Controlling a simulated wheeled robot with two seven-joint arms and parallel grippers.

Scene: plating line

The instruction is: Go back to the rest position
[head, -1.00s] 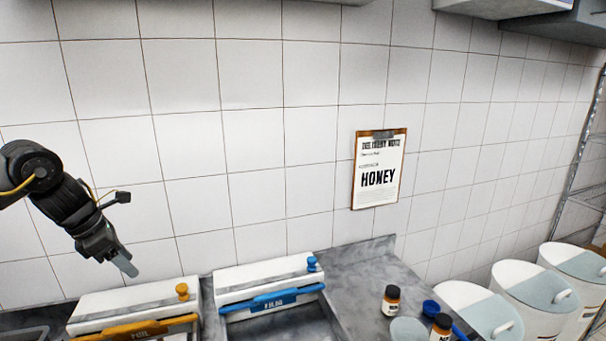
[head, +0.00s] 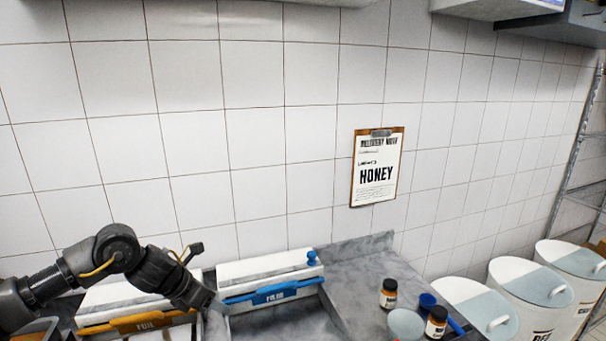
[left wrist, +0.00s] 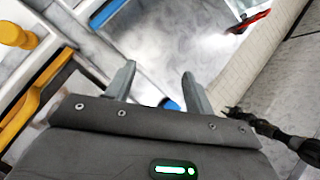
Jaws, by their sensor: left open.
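My left gripper (head: 217,305) is low in the head view, in front of the gap between two white bins. In the left wrist view its two fingers (left wrist: 158,85) stand apart with nothing between them. The bin with the orange handle (head: 140,322) is partly hidden behind my left arm. The bin with the blue handle (head: 272,294) is just right of the gripper. My right gripper does not show in the head view.
A clipboard reading HONEY (head: 377,168) hangs on the tiled wall. Two dark jars (head: 389,294) (head: 436,322), a blue scoop (head: 428,301) and a pale cup (head: 406,325) are on the grey counter. White lidded tubs (head: 530,290) stand at the right. A red item (left wrist: 250,20) shows in the left wrist view.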

